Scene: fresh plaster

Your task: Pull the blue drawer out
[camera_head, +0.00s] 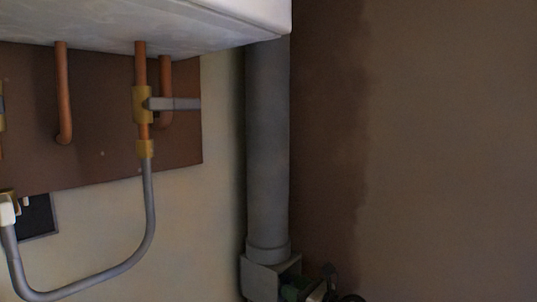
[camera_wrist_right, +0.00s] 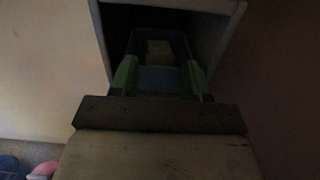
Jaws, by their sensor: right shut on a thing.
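The blue drawer (camera_wrist_right: 158,78) shows in the right wrist view, dark and dim, inside an open-fronted grey housing (camera_wrist_right: 237,18). A pale block (camera_wrist_right: 158,50) lies in it. My right gripper (camera_wrist_right: 160,84) has its green fingers on either side of the drawer's front and is shut on it. In the head view only a little of the right gripper (camera_head: 297,291) shows at the bottom edge, by a grey box; the drawer cannot be made out there. My left gripper is not in view.
A thick grey pipe (camera_head: 267,150) runs down the wall to the grey box (camera_head: 258,278). A white unit (camera_head: 150,20) with copper pipes (camera_head: 63,95) and a looped grey hose (camera_head: 150,200) is at left. Blue (camera_wrist_right: 9,166) and pink (camera_wrist_right: 44,170) things lie low at left in the wrist view.

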